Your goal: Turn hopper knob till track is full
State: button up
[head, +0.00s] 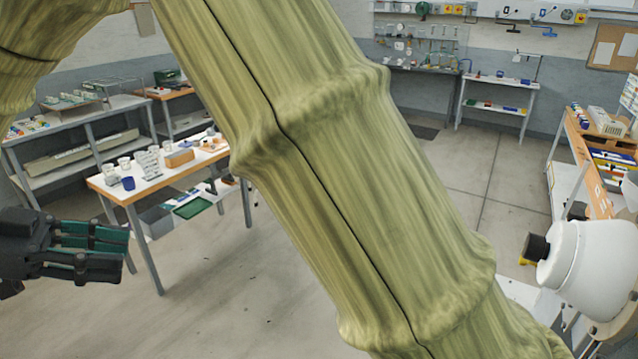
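A white rounded body (592,268), which looks like the hopper, is at the right edge. A black knob (536,247) sticks out of its left side. The track cannot be made out. My gripper (126,250), dark with green finger parts, is at the left edge, far across the picture from the knob and apart from it. Its fingers lie close together from this angle, and I cannot tell whether they are shut. Nothing shows between them. My green-sleeved arm crosses the middle and hides much of the view.
A wood-edged table (150,188) with cups, blocks and a board stands behind my gripper. Grey shelving (84,160) is at the left wall. A wood-edged bench (585,165) with boxes stands behind the white body. The floor (500,185) between is mostly clear.

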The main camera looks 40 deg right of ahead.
aim_at(536, 247)
jog(key=k, duration=0.55)
jog(key=z, duration=1.5)
jog(key=i, duration=0.5)
jog(key=z, duration=0.05)
